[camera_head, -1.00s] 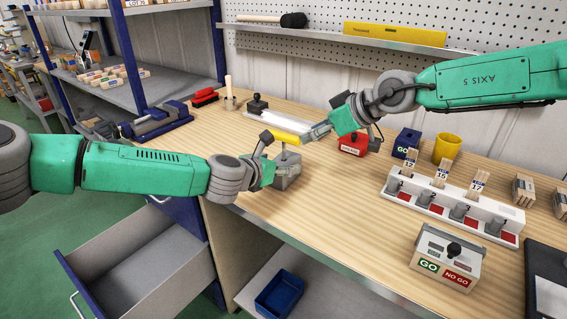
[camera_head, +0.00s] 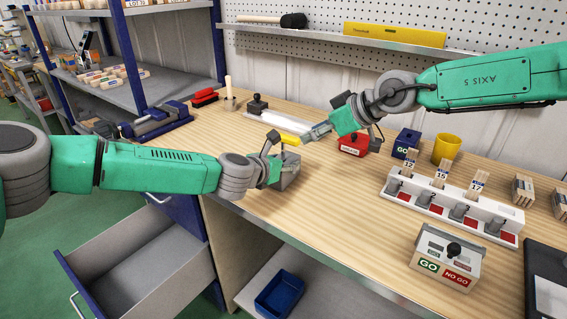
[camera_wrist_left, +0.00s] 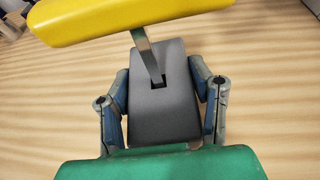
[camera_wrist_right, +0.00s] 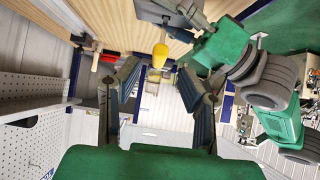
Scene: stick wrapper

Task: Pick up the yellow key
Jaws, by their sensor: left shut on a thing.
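The yellow key (camera_head: 288,138) has a thick yellow bar handle on a thin metal shaft. In the left wrist view its handle (camera_wrist_left: 130,16) spans the top and the shaft runs into a slot in a grey block (camera_wrist_left: 165,100). My left gripper (camera_head: 272,160) is shut on this block (camera_head: 289,172), one finger on each side. My right gripper (camera_head: 312,134) is open beside the key, on its right. In the right wrist view the handle (camera_wrist_right: 160,55) shows end-on between the open fingers (camera_wrist_right: 160,75), apart from them. Part of the key is hidden behind my left gripper.
A yellow cup (camera_head: 447,149), a white rack with numbered tags (camera_head: 455,210) and a GO/NO GO box (camera_head: 445,262) are further right. The bench front middle is clear.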

